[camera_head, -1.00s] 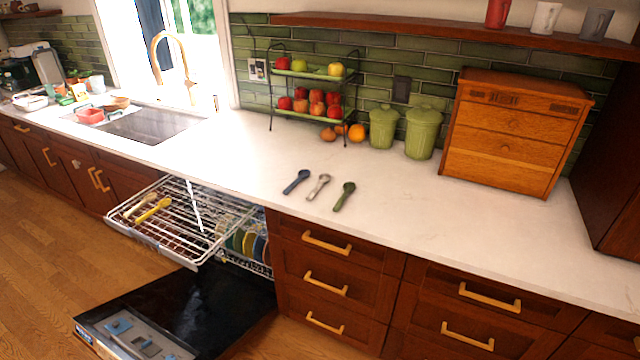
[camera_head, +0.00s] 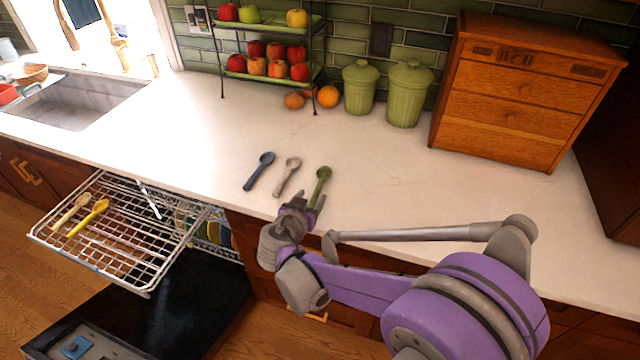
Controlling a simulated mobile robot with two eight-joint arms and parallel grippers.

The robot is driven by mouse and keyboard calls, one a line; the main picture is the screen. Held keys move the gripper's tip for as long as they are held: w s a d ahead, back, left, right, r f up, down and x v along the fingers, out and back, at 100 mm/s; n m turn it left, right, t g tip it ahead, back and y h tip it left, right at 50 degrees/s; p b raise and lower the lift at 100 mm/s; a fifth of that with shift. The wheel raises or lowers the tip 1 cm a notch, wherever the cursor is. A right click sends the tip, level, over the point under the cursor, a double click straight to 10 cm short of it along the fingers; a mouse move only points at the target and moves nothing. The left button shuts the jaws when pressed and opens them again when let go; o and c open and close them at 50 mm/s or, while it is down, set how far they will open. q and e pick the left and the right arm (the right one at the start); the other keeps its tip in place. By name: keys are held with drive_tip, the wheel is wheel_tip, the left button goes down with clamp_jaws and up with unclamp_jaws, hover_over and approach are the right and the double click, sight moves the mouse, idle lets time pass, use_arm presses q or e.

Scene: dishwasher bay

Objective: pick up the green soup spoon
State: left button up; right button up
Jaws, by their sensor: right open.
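The green soup spoon (camera_head: 320,182) lies on the white countertop, the rightmost of three spoons in a row. Its bowl points toward the wall and its handle toward the front edge. My right gripper (camera_head: 302,200) is open at the counter's front edge, by the handle end of the green spoon. The fingers overlap the handle's lower end in the picture; whether they touch it I cannot tell. My left gripper is not in view.
A grey-beige spoon (camera_head: 288,174) and a blue spoon (camera_head: 259,171) lie left of the green one. Green canisters (camera_head: 408,95), a fruit rack (camera_head: 268,72) and a wooden drawer box (camera_head: 522,92) stand behind. The open dishwasher rack (camera_head: 118,236) juts out below left.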

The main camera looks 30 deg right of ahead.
sight(318, 186)
drive_tip(key=x, duration=0.3)
drive_tip(key=shift+s+d, duration=0.1)
drive_tip(key=x, duration=0.5)
drive_tip(key=shift+w+f, duration=0.45)
drive_tip(key=shift+a, duration=0.25)
drive_tip(key=shift+c, duration=0.3)
clamp_jaws()
